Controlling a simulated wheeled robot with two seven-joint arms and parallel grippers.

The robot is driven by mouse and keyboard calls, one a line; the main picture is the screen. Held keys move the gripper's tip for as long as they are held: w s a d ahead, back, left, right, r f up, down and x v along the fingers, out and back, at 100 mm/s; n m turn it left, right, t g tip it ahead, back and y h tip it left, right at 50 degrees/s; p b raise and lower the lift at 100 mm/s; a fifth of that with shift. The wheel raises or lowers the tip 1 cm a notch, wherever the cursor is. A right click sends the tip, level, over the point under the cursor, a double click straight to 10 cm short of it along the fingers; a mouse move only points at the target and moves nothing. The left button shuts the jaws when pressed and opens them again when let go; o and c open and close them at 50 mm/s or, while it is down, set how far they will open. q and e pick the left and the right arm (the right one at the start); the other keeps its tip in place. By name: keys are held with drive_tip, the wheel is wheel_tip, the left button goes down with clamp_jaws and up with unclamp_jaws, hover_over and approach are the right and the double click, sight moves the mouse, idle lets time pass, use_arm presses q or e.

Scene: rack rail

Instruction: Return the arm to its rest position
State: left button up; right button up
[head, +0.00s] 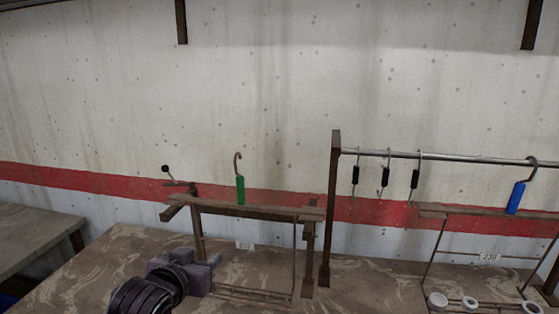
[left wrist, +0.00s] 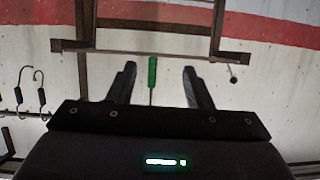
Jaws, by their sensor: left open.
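My left arm and gripper (head: 188,268) show low at the left of the head view, in front of the small wooden rack (head: 255,212). In the left wrist view the two dark fingers of my left gripper (left wrist: 160,78) stand wide apart. A green-handled hook (head: 240,189) stands at the small rack's top bar. Its green handle (left wrist: 152,72) appears between the fingers in the left wrist view, but no finger touches it there. My right gripper is not in view.
A metal rail (head: 450,157) on a wooden post (head: 335,200) carries several hooks, three black-handled and one blue-handled (head: 516,197). White rings (head: 437,300) lie at the lower right. The brown tabletop (head: 120,250) is clear at left. Another table (head: 35,240) stands far left.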

use_arm(q)
drive_tip(key=s+a+f+g+y, duration=0.25)
drive_tip(key=s+f+g, duration=0.75)
drive_tip(key=s+f, duration=1.45)
wheel_tip(320, 180, down, 27)
drive_tip(key=s+g+b, duration=0.1)
drive_tip(key=s+b, duration=0.1)
drive_tip(key=s+a+f+g+b, duration=0.1)
drive_tip(key=s+a+f, duration=0.1)
drive_tip(key=s+f, duration=0.8)
drive_tip(key=s+a+f+b, duration=0.1)
drive_tip(key=s+a+f, duration=0.1)
drive_tip(key=s+f, duration=0.9)
drive_tip(key=shift+a+f+g, duration=0.25)
drive_tip(key=shift+f+g, duration=0.15)
drive_tip(key=shift+f, duration=0.4)
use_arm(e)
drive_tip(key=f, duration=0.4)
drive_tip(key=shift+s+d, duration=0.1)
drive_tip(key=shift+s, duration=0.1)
use_arm(q)
drive_tip(key=shift+c, duration=0.5)
